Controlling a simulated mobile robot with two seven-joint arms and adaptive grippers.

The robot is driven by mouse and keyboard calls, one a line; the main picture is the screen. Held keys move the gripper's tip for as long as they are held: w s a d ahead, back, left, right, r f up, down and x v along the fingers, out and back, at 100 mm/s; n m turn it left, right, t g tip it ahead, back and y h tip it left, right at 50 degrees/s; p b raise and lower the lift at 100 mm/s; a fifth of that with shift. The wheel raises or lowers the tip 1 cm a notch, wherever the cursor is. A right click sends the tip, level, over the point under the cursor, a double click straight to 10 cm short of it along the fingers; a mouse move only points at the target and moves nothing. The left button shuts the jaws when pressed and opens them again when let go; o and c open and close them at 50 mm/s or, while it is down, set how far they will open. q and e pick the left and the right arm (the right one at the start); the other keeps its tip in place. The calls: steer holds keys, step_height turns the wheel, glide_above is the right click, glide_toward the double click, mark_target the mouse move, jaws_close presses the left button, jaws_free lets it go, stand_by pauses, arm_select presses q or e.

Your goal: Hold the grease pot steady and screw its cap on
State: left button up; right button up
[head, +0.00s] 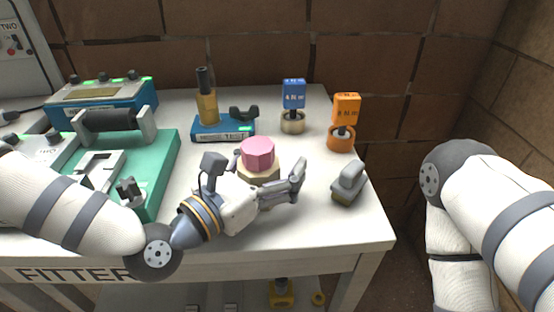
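The grease pot (259,174) is a beige faceted body standing upright on the white bench. A pink faceted cap (258,152) sits on top of it; how far its thread is engaged cannot be seen. My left gripper (268,164) reaches in low from the front left, with its palm in front of the pot and hiding its lower front. One finger is to the right of the pot with a visible gap, and a dark part that looks like the other finger shows at its left. My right arm is at the right edge; its gripper is out of view.
On the white bench (330,228), a grey-handled brush or block (348,183) lies right of the pot. Behind stand a blue gauge (293,95), an orange gauge (345,110) and a blue stand (222,129) with a brass cylinder. A green machine (165,160) is at left. The front right is clear.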

arm_select(q)
steer(key=shift+r, duration=0.15)
steer(key=shift+s+a, duration=0.15)
steer(key=shift+a, duration=0.1)
steer(key=v, duration=1)
steer(key=shift+s+a+r, duration=0.1)
steer(key=shift+r, duration=0.05)
steer(key=shift+s+a, duration=0.35)
steer(key=shift+s, duration=0.1)
